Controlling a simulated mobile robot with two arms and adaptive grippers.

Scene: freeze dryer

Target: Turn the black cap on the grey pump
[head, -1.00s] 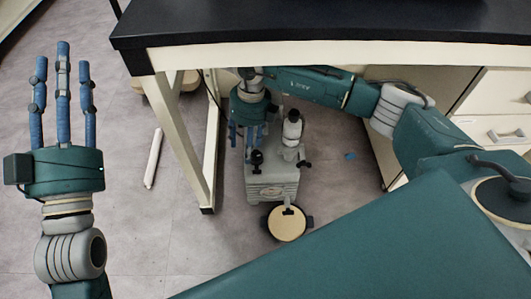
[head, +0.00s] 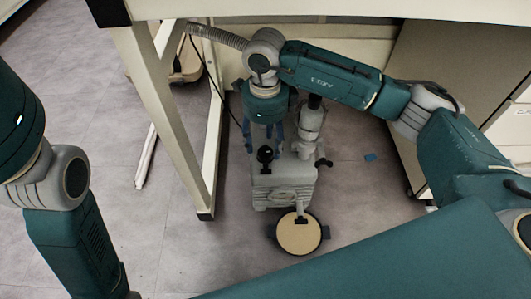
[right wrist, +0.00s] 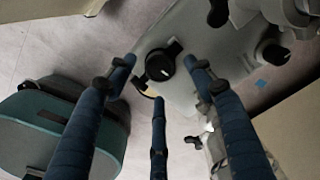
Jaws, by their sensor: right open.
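The grey pump (head: 282,190) stands on the floor under the table. Its black cap (head: 265,155) sits on top near the front left. The cap also shows in the right wrist view (right wrist: 160,66), between the blue fingertips and beyond them. My right gripper (head: 263,143) points down over the pump, its fingers open and spread around the cap's position. I cannot tell whether any finger touches the cap; the right wrist view (right wrist: 160,85) shows no grip on it. My left arm is at the left edge, with its fingers out of frame.
A second black knob (head: 324,162) is on the pump's right side, and a grey cylinder (head: 308,125) rises behind. A round beige disc (head: 299,236) lies in front. The white table leg (head: 203,150) stands left of the pump, with the table edge (head: 330,9) above.

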